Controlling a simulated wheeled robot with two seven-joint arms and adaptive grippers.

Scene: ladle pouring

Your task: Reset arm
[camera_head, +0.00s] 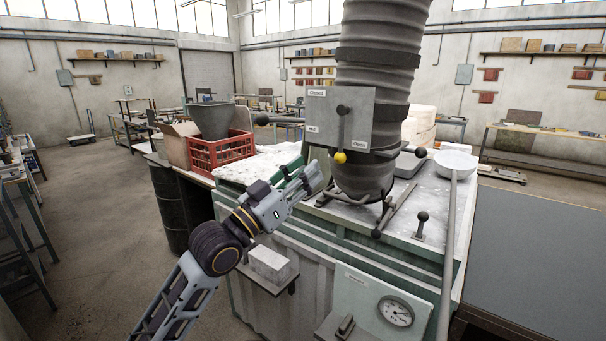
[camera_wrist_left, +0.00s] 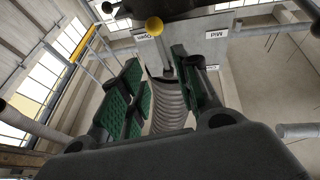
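My left gripper (camera_head: 308,178) reaches in from the left in the head view, in front of the ribbed grey column (camera_head: 374,100). In the left wrist view its green-padded fingers (camera_wrist_left: 160,78) stand apart with nothing held between them. The control plate (camera_head: 326,108) on the column carries a lever ending in a yellow knob (camera_head: 340,157), close above and right of my fingertips. The knob also shows in the left wrist view (camera_wrist_left: 154,25), beyond the fingers. The ladle (camera_head: 455,160), a pale bowl on a long handle, lies on the right of the bench. My right gripper is not visible.
The green-sided bench (camera_head: 300,262) stands below my left gripper, with a dial gauge (camera_head: 396,311) on its front. A red crate (camera_head: 220,152) and a dark drum (camera_head: 180,205) are at the left. A grey surface (camera_head: 535,250) lies at the right.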

